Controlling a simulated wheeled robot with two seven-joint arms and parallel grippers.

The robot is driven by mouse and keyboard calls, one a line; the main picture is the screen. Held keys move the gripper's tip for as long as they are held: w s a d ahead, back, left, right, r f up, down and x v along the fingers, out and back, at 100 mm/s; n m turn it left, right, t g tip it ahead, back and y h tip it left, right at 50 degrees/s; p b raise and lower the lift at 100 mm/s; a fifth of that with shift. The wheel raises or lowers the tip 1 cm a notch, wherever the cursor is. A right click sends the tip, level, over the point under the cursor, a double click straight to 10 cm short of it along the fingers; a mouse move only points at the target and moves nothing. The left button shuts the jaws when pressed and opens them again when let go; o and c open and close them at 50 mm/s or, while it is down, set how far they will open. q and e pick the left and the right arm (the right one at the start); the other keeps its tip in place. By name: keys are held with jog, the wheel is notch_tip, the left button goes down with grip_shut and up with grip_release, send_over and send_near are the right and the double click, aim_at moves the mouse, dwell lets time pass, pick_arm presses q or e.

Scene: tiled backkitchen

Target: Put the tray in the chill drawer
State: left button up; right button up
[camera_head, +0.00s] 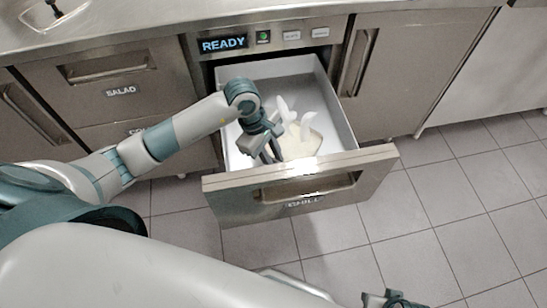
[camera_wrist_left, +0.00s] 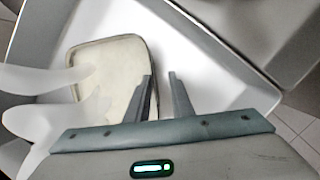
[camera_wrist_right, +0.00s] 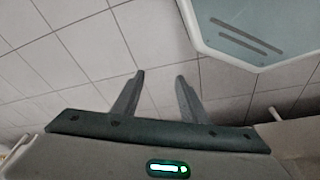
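The cream tray (camera_head: 305,146) lies in the open chill drawer (camera_head: 338,108), with white curved pieces (camera_head: 285,108) rising at its far side. The left wrist view also shows the tray (camera_wrist_left: 112,62) and the white pieces (camera_wrist_left: 50,80). My left gripper (camera_head: 266,156) is inside the drawer, by the tray's left side. Its fingers (camera_wrist_left: 160,90) are apart with nothing visibly held between them; one overlaps the tray's edge in the left wrist view, and I cannot tell if they touch. My right gripper (camera_wrist_right: 160,88) is open and empty above the floor.
The drawer's metal front (camera_head: 235,194) stands pulled out over the tiled floor (camera_head: 440,210). A panel reading READY (camera_head: 223,44) is above it. The salad drawer (camera_head: 118,88) is at the left, a cabinet door (camera_head: 410,75) at the right. Floor to the right is clear.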

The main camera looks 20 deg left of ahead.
pick_arm(q)
jog(key=shift+r, duration=0.15)
jog(key=shift+v, duration=0.8)
jog(key=v, duration=1)
jog(key=shift+r, duration=0.15)
pick_arm(e)
jog(key=shift+s+d+r, duration=0.1)
jog(key=shift+r, duration=0.3)
pick_arm(q)
jog(key=shift+a, duration=0.1)
pick_arm(e)
jog(key=shift+f, duration=0.1)
